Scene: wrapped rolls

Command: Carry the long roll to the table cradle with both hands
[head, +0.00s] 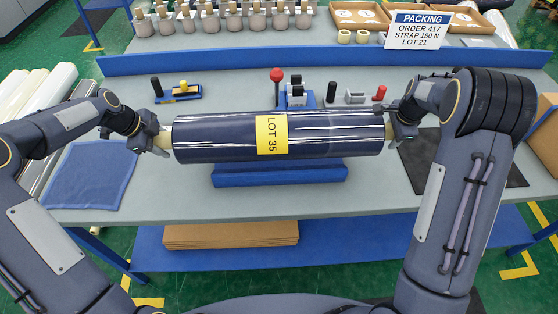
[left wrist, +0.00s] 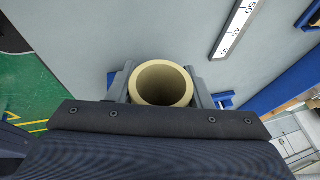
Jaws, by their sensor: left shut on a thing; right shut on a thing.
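The long roll (head: 215,140), wrapped in shiny dark blue film with a yellow LOT 35 label (head: 271,135), lies level across the head view. My left gripper (head: 162,141) is shut on the pale core end at its left. The open mouth of that core (left wrist: 162,84) shows between the fingers in the left wrist view. My right gripper (head: 396,131) is shut at the core on the roll's right end. The blue table cradle (head: 280,174) shows below and in front of the roll's middle. The roll hides the cradle's upper part, so I cannot tell whether they touch.
Behind the roll on the grey table (head: 225,88) are a red-knobbed device (head: 296,93), a blue tool (head: 178,92) and small handled tools. A blue cloth (head: 90,175) lies left and a dark mat (head: 440,160) right. A blue rail (head: 330,57) crosses the back.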

